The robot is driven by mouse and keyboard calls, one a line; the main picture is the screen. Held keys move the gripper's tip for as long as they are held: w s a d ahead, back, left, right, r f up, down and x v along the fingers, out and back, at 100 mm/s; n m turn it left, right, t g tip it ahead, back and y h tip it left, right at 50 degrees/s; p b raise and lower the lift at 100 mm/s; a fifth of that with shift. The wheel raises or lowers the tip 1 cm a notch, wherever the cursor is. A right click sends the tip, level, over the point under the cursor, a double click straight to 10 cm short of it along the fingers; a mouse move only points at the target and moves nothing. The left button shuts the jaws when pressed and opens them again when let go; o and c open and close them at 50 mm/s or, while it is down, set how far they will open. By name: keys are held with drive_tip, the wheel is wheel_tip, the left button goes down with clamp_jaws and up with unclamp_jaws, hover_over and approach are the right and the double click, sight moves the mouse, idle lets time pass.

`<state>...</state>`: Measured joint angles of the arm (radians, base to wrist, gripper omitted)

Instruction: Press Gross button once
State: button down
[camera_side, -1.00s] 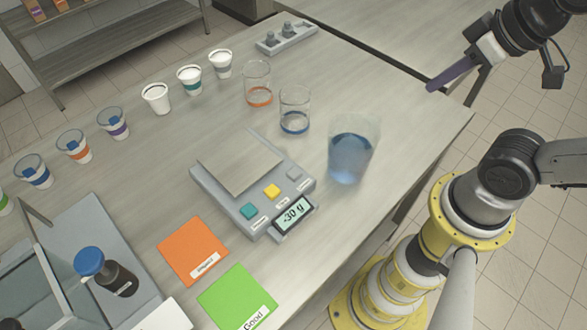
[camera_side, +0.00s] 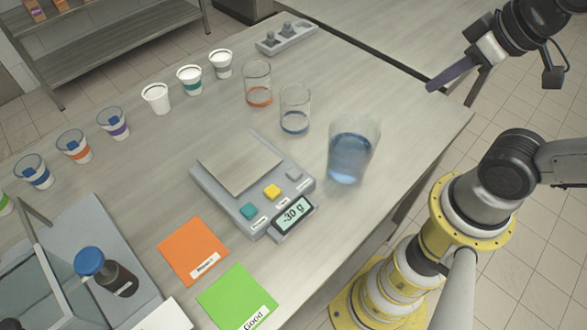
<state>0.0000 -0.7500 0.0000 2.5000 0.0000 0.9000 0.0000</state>
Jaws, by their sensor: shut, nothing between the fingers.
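A grey scale (camera_side: 218,200) with a bare square plate (camera_side: 240,162) stands on the table. Its front edge carries a teal button (camera_side: 249,211), a yellow button (camera_side: 272,192) and a grey button (camera_side: 294,174). Small labels sit by the buttons but are too small to read, so I cannot tell which is Gross. The tilted display (camera_side: 293,214) reads -30 g. My gripper (camera_side: 432,87) is at the upper right, shut and empty, its purple fingers pointing left and down, well apart from the scale.
A large pitcher of blue liquid (camera_side: 352,158) stands right of the scale. Two clear cups (camera_side: 257,83) (camera_side: 294,112) stand behind it, and a row of cups (camera_side: 156,98) runs left. An orange card (camera_side: 193,250) and a green "Good" card (camera_side: 238,298) lie in front.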

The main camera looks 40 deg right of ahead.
drive_tip(key=w+d+r+m+t+h, duration=0.1)
drive_tip(key=w+d+r+t+h, duration=0.1)
drive_tip(key=w+d, duration=0.3)
drive_tip(key=n+t+y, duration=0.1)
drive_tip(key=n+y, duration=0.3)
drive_tip(key=n, duration=0.8)
hover_over(300, 174)
wheel_tip(300, 174, down, 8)
drive_tip(key=shift+f, duration=0.15)
drive_tip(key=shift+f, duration=0.1)
drive_tip(key=shift+f, duration=4.3)
